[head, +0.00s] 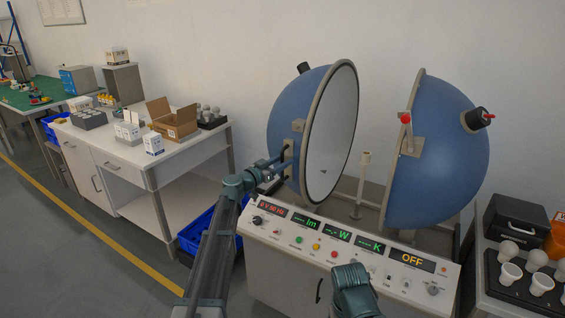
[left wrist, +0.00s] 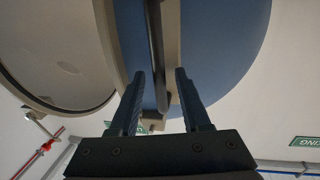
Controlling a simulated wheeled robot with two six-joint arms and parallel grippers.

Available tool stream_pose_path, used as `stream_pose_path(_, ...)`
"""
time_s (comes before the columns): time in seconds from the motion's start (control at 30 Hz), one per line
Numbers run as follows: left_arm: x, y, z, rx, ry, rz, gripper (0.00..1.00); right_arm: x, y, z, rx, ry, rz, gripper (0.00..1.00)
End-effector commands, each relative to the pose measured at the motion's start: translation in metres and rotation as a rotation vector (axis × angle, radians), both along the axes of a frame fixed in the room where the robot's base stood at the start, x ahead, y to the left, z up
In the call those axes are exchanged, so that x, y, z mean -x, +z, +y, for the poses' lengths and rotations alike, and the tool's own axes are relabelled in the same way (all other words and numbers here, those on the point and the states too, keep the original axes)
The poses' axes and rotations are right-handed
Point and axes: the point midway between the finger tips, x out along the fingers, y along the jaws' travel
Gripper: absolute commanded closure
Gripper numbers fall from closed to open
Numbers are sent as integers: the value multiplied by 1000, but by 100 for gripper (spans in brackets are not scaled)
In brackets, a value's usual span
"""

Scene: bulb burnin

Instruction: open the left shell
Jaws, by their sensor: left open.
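The left shell (head: 296,105) is a blue half-sphere with a grey rim and pale inside, standing apart from the blue right shell (head: 436,150). A wide gap lies between them, with a lamp post (head: 361,185) standing in it. My left gripper (head: 286,161) is at the left shell's outer side, by its handle. In the left wrist view, the fingers (left wrist: 158,74) are open, one on each side of the dark bar handle (left wrist: 157,40), with gaps showing. The left shell (left wrist: 228,40) fills the view behind them.
The control panel (head: 340,244) with displays and knobs lies below the shells. A white bench (head: 130,152) with boxes and bulbs stands left, with a blue crate (head: 205,228) beside it. A dark tray of bulbs (head: 490,285) is at right.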

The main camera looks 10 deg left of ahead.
Motion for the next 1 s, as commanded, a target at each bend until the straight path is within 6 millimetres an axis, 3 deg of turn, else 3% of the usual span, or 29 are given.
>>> stream_pose_path(0.6, 101, 0, 55, 0, 2, 0, 53, 0, 0, 0, 0, 0, 0, 50)
stream_pose_path(1.0, 119, 0, 66, 0, -1, 0, 53, 0, 0, 0, 0, 0, 0, 50)
